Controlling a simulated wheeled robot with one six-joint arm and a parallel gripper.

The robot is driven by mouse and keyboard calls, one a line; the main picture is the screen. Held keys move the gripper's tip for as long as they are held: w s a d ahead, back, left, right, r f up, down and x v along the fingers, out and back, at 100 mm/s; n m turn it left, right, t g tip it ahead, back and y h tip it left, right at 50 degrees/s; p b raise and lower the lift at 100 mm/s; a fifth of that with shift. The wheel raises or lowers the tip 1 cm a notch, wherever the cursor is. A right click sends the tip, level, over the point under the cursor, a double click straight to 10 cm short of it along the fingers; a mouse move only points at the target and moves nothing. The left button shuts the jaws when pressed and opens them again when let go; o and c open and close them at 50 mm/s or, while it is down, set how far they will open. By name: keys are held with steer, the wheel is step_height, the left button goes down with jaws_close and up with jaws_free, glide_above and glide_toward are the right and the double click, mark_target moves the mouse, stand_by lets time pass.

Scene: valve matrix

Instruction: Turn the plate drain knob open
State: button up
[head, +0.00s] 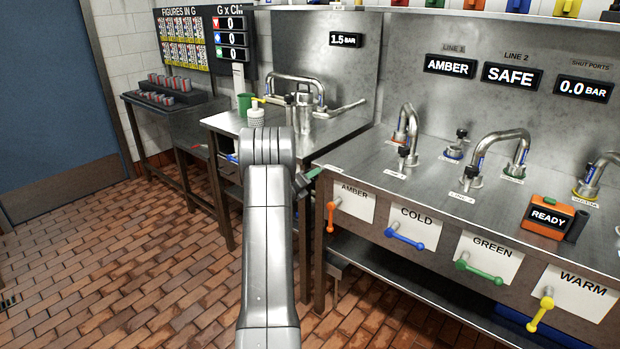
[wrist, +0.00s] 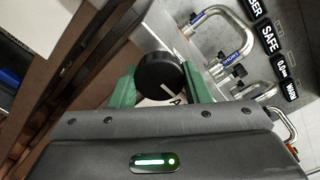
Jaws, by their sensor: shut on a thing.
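A black round knob (wrist: 158,74) sits between the two green fingers of my gripper (wrist: 160,86) in the wrist view. The fingers press on it from both sides, so my gripper is shut on it. A pale label beside the knob is mostly hidden, so I cannot read its name or tell how far the knob is turned. In the head view my gripper (head: 312,173) is mostly behind my arm, at the left front of the steel counter. The knob is hidden there.
The steel counter (head: 400,200) carries several curved pipes and an orange READY box (head: 547,217). Orange (head: 331,216), blue (head: 405,239), green (head: 479,272) and yellow (head: 540,314) handles stick out along its front. A white bottle (head: 256,116) stands on the left bench. The brick floor at left is clear.

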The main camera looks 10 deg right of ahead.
stand_by(0.3)
steer(key=o, duration=1)
steer(key=shift+c, duration=0.2)
steer(key=v, duration=1.4)
steer(key=shift+w+d, duration=0.1)
steer(key=x, duration=1.3)
steer(key=shift+w+d, duration=0.25)
steer(key=shift+d, duration=0.05)
